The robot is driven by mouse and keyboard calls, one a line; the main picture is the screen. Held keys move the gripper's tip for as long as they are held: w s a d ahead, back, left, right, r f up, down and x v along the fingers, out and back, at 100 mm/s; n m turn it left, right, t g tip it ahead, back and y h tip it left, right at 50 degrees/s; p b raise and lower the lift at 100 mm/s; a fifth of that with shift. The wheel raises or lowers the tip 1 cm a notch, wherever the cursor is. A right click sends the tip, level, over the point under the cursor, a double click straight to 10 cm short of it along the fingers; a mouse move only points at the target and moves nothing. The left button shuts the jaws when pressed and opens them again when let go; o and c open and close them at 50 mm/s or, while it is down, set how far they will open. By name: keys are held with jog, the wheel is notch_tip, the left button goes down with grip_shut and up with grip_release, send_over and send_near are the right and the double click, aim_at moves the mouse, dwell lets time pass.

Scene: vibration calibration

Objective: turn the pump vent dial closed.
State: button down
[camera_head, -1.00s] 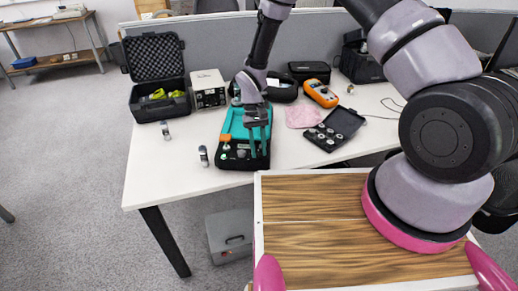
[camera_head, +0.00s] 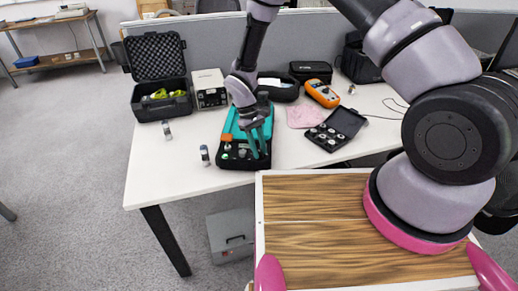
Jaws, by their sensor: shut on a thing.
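A black and teal pump case (camera_head: 232,162) lies open near the front edge of the white table, with small fittings in it. My gripper (camera_head: 261,154) reaches down into its right part, its fingers slanting down to the right. The fingers are shut on the pump vent dial, which is too small and covered to make out between the fingertips. The dial's angle cannot be read from here.
Small vials (camera_head: 205,155) stand left of the case on the white table (camera_head: 150,180). Behind are an open black case (camera_head: 158,105), a white box (camera_head: 210,89) and an orange meter (camera_head: 322,93). A pink cloth (camera_head: 304,115) and a black fittings box (camera_head: 336,129) lie to the right.

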jog(key=c, duration=0.6)
grip_release()
jog(key=v, duration=1)
jog(key=shift+w+r, duration=0.15)
jog(key=shift+r, duration=0.2)
jog(key=shift+a, duration=0.1)
